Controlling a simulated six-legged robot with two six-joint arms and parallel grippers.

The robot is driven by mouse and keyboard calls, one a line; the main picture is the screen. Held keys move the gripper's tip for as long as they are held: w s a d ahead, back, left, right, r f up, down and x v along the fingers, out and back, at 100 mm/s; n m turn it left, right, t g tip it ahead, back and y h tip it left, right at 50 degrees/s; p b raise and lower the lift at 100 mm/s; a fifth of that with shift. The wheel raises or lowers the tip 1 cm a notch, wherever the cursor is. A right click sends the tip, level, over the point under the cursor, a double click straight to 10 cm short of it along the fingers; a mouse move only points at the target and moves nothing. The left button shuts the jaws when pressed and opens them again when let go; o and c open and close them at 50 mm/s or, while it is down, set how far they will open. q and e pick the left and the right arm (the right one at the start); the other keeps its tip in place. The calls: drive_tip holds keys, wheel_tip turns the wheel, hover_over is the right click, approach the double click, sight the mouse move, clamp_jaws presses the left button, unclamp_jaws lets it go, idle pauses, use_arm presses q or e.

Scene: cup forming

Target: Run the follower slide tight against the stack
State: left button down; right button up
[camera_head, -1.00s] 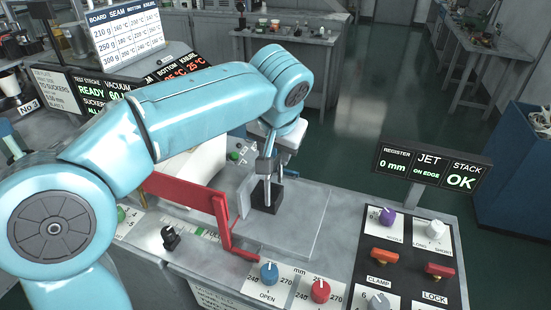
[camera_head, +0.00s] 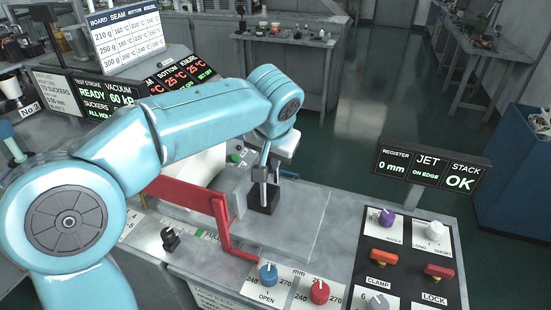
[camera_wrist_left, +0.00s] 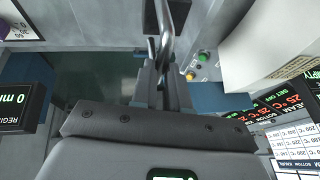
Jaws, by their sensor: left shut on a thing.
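My left gripper (camera_head: 264,172) is shut on a slim metal handle that rises from a black block on the metal bed. I take the black block (camera_head: 263,199) and the grey plate (camera_head: 238,190) left of it as the follower slide. A white body (camera_head: 203,168), seemingly the stack, is left of the plate, mostly hidden by my arm and a red bracket. I cannot tell whether plate and stack touch. In the left wrist view my fingers (camera_wrist_left: 160,85) close around the shiny handle (camera_wrist_left: 163,35). My right gripper is not in view.
The red bracket (camera_head: 224,225) stands in front of the stack. Blue (camera_head: 268,275) and red (camera_head: 320,291) knobs line the front edge. A switch panel (camera_head: 410,262) and a display reading 0 mm and STACK OK (camera_head: 432,168) are at right. The bed (camera_head: 305,225) is bare right of the block.

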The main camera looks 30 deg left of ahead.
use_arm(q)
drive_tip(key=s+a, duration=0.2)
drive_tip(key=a, duration=0.9)
drive_tip(key=shift+s+a, duration=0.35)
drive_tip(key=c, duration=1.1)
unclamp_jaws()
drive_tip(key=p+v, duration=0.1)
drive_tip(key=v, duration=1.5)
drive_tip(key=shift+r+p, duration=0.1)
drive_tip(key=shift+p, duration=0.3)
drive_tip(key=shift+d, duration=0.1)
